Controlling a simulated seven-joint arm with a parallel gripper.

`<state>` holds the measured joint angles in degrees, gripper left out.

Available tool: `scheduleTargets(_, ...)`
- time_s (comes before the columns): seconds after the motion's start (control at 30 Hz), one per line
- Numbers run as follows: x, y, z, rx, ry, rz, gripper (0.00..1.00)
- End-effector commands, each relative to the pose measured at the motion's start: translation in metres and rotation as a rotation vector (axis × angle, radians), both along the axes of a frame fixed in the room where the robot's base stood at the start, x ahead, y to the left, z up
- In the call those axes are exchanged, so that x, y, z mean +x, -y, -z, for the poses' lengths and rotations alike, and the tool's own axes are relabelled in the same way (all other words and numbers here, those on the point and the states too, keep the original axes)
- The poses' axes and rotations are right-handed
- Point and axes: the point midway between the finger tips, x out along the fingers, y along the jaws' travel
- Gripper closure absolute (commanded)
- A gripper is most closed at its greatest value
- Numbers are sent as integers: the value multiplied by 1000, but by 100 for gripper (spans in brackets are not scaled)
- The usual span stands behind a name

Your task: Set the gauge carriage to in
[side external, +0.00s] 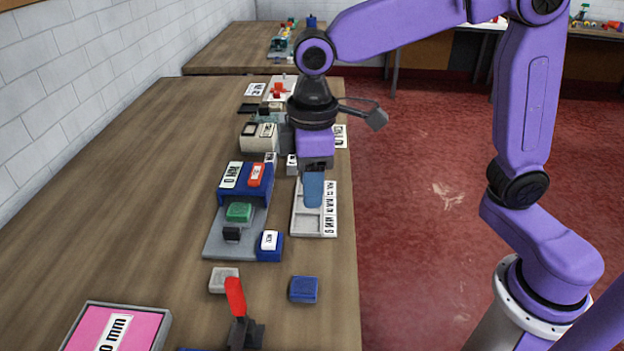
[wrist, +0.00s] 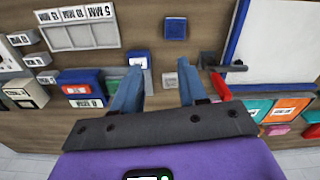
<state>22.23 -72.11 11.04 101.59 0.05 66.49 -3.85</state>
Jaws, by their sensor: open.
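A gauge-like fixture stands on the table in the side external view: a grey base plate (side external: 222,241), a blue block (side external: 259,190) with a "0 MM" label and a red tab (side external: 256,174), a green piece (side external: 239,212), a black piece (side external: 231,233) and a blue corner block (side external: 270,247). Which part is the carriage, and its setting, I cannot tell. In the wrist view my left finger partly hides the fixture; its red tab (wrist: 72,77) shows at left. My gripper (side external: 313,190) is open with nothing visible between its blue fingers (wrist: 156,90), apparently above the table.
A grey compartment tray (side external: 308,222) with millimetre labels lies right of the fixture. A blue block (side external: 304,289), a grey block (side external: 224,279) and a red lever (side external: 236,297) stand in front. A pink panel (side external: 150,330) lies front left. The table's left side is clear.

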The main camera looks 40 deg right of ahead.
Motion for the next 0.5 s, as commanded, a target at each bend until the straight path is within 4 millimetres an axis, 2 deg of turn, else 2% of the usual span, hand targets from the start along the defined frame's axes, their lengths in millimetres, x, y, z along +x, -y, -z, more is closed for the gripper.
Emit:
scheduleTargets(0.37,0,0,0,0,0,0,57)
scheduleTargets(0.5,16,-10,0,-2,-2,12,57)
